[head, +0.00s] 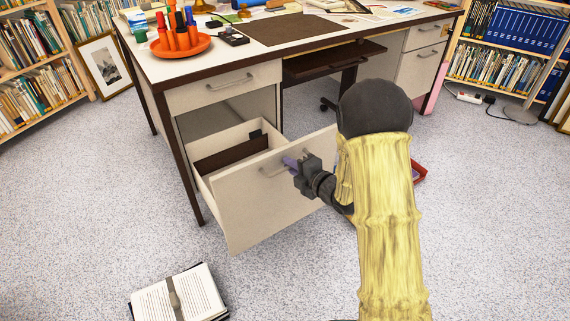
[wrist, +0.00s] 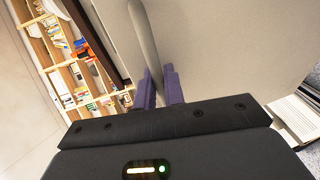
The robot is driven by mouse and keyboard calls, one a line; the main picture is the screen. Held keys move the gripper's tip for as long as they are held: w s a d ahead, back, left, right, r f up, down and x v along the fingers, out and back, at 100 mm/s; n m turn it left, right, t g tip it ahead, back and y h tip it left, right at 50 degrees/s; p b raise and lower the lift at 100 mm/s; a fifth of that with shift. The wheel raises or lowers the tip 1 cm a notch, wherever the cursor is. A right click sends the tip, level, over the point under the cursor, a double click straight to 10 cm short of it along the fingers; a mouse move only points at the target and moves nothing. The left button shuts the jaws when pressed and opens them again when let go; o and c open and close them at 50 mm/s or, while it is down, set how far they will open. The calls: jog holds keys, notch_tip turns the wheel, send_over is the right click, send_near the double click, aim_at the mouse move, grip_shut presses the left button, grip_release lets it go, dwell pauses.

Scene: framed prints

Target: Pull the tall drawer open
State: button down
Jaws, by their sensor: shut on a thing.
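The tall drawer (head: 258,205) at the lower left of the desk is pulled well out, with its inside visible from above. A dark brown divider or folder (head: 230,154) stands in it. My gripper (head: 290,163) is at the drawer front, its purple fingers shut on the bar handle (head: 268,173). In the wrist view the handle (wrist: 143,35) runs down between the two purple fingertips (wrist: 159,88), and the pale drawer front (wrist: 225,50) fills the right side. Part of the drawer's right side is hidden behind my arm.
An open book (head: 180,297) lies on the carpet in front of the drawer. A shallower shut drawer (head: 222,88) is above. A red object (head: 419,173) lies on the floor behind my arm. An orange tray (head: 180,46) with upright items stands on the desk. Carpet at left is clear.

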jog(key=shift+s, duration=0.1)
jog(key=c, duration=1.8)
grip_release()
jog(key=shift+c, duration=0.2)
jog(key=p+v, duration=1)
jog(key=v, duration=0.7)
jog(key=shift+p, duration=0.4)
jog(key=shift+s, duration=0.1)
jog(key=shift+d, duration=0.1)
